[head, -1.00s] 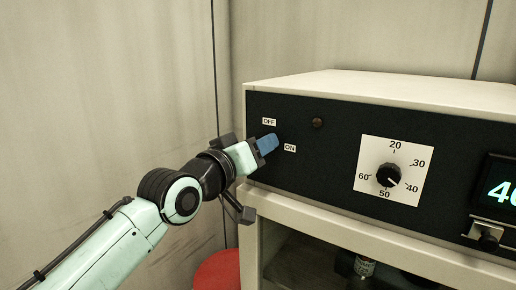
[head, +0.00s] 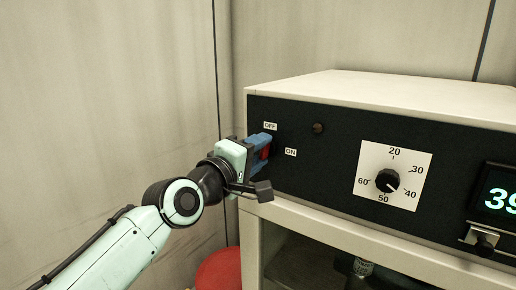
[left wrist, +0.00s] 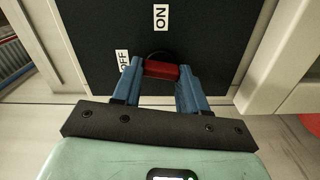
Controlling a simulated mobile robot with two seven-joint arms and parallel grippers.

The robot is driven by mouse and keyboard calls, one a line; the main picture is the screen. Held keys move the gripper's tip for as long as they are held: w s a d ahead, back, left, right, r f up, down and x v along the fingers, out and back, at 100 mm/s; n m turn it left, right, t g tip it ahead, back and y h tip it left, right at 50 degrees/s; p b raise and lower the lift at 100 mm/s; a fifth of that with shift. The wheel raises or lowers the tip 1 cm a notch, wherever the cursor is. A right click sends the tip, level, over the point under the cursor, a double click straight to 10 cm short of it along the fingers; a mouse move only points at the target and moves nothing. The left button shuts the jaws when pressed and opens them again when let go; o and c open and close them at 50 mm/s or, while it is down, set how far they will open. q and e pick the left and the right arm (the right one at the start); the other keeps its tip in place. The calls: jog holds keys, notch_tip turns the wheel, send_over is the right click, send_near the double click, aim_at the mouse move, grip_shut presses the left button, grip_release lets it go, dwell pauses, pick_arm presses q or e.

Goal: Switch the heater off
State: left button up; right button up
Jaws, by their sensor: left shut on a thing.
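The heater's black front panel (head: 340,160) carries an OFF label (head: 270,126) and an ON label (head: 290,152) at its left end. The red switch handle (head: 265,153) is at these labels, partly covered by my gripper. My left gripper (head: 263,146) is shut on it with its blue fingers. In the left wrist view, the red handle (left wrist: 162,72) sits between the two fingertips, with the OFF label (left wrist: 122,61) beside the left finger and the ON label (left wrist: 160,17) farther up. I cannot tell which label the handle points at. My right gripper is not in view.
A red round object (head: 218,270) stands low beside the cabinet. The wall side at left is clear.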

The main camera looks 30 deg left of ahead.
pick_arm(q)
jog(key=shift+n, duration=1)
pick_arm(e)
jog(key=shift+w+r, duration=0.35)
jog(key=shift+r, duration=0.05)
pick_arm(q)
jog(key=o, duration=1.1)
jog(key=shift+c, duration=0.2)
jog(key=s+a+b, duration=0.1)
jog(key=s+b, duration=0.2)
jog(key=s, duration=1)
jog(key=shift+s, duration=0.15)
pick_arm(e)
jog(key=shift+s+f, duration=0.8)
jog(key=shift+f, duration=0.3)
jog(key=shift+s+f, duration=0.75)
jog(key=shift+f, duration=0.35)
